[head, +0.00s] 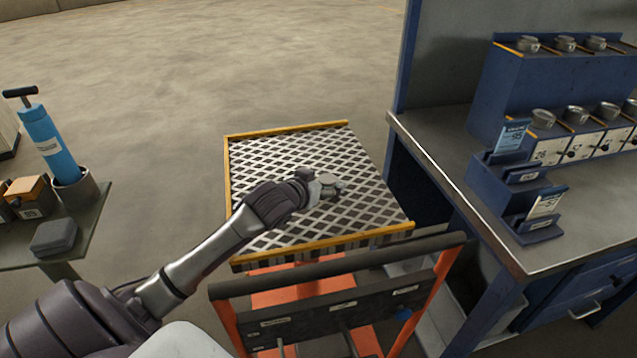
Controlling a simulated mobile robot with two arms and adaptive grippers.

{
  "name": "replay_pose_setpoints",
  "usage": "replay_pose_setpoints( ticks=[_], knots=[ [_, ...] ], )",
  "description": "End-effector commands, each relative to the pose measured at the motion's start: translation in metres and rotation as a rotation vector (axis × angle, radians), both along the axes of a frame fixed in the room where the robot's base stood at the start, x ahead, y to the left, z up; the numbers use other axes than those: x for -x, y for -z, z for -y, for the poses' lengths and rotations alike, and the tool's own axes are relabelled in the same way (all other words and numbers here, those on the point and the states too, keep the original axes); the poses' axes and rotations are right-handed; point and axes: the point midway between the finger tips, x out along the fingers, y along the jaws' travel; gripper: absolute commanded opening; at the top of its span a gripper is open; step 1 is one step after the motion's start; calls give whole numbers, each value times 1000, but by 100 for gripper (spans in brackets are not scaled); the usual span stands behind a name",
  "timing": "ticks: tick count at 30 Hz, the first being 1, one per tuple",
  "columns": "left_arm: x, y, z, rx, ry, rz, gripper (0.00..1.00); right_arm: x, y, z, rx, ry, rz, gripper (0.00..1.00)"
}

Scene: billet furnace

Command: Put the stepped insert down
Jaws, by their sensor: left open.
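My left gripper (325,188) reaches in from the lower left over a mesh-topped cart (262,158) and is open. A small pale grey round piece (328,180), which looks like the stepped insert, is at its fingertips, over the mesh. The fingers partly hide it, and I cannot tell whether it touches the mesh. My right gripper is not in view.
The cart has yellow edge rails and an orange frame with a dark handle bar (340,268) in front. A blue workbench (470,190) with card holders and several small pots stands right. A side table (75,235) at left holds a blue pump (46,140). Most of the mesh is clear.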

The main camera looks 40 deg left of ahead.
Motion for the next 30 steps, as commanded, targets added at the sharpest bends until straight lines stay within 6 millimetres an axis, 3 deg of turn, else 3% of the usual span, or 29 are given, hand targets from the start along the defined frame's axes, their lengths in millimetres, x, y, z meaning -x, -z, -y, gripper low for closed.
replay_pose_setpoints(
  ticks=[5, 18, 30],
  knots=[
    [18, -7, 2, 0, 1, 0, 88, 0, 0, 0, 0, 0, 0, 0],
    [97, -40, 8, 1, 0, 0, 88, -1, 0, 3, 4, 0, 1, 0],
    [110, -46, 9, 1, 0, 0, 88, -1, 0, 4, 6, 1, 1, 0]
  ],
)
